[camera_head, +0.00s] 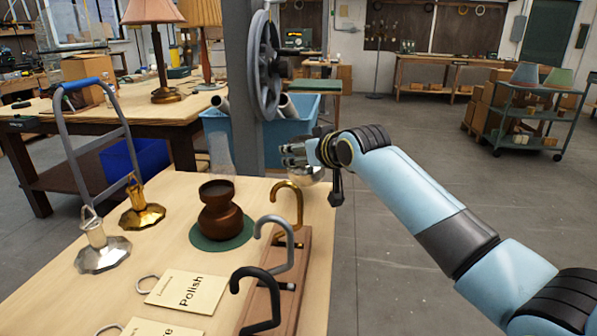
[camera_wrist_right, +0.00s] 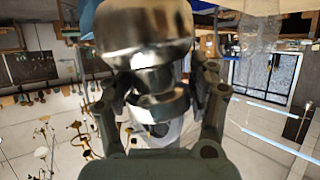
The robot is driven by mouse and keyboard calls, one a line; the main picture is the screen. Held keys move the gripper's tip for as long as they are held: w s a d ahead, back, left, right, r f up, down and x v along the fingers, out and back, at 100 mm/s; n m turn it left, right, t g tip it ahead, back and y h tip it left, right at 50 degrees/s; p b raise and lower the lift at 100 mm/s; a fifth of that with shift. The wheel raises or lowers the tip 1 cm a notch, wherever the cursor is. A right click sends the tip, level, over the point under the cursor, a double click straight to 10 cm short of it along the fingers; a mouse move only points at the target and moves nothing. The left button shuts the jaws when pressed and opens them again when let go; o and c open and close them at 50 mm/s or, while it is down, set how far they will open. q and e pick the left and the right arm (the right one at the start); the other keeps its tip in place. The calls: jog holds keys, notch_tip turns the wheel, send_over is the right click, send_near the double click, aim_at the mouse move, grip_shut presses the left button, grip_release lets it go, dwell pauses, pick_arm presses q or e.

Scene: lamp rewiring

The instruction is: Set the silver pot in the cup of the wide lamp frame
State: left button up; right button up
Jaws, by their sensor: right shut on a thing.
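The silver pot (camera_wrist_right: 145,35) is shiny and rounded with a narrower ringed part below. My right gripper (camera_wrist_right: 158,100) is shut on that narrower part, a finger on each side. In the head view my right gripper (camera_head: 300,155) is beyond the table's right far corner, by the grey post. Only a small part of the silver pot (camera_head: 312,174) shows there under the fingers. A grey arched frame (camera_head: 66,140) with a blue grip stands at the left of the table; I cannot tell whether it is the wide lamp frame, and no cup shows clearly. My left gripper is out of view.
A brown pot (camera_head: 219,212) stands on a green mat (camera_head: 222,243). Silver (camera_head: 104,256) and brass (camera_head: 142,216) faceted bases stand left. A wooden board (camera_head: 292,290) with brass, grey and black hooks lines the right edge. Labels (camera_head: 187,290) lie in front.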

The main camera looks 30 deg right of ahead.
aim_at(299, 170)
jog(key=shift+w+a+f, duration=0.2)
jog(key=shift+a, duration=0.15)
jog(key=shift+f, duration=0.3)
notch_tip(299, 170, down, 3)
jog(key=shift+r+p, duration=0.1)
jog(key=shift+p, duration=0.25)
jog(key=shift+f, duration=0.2)
jog(key=o, duration=1.3)
jog(key=shift+s+f, duration=0.1)
jog(key=o, duration=0.5)
jog(key=shift+c, duration=0.2)
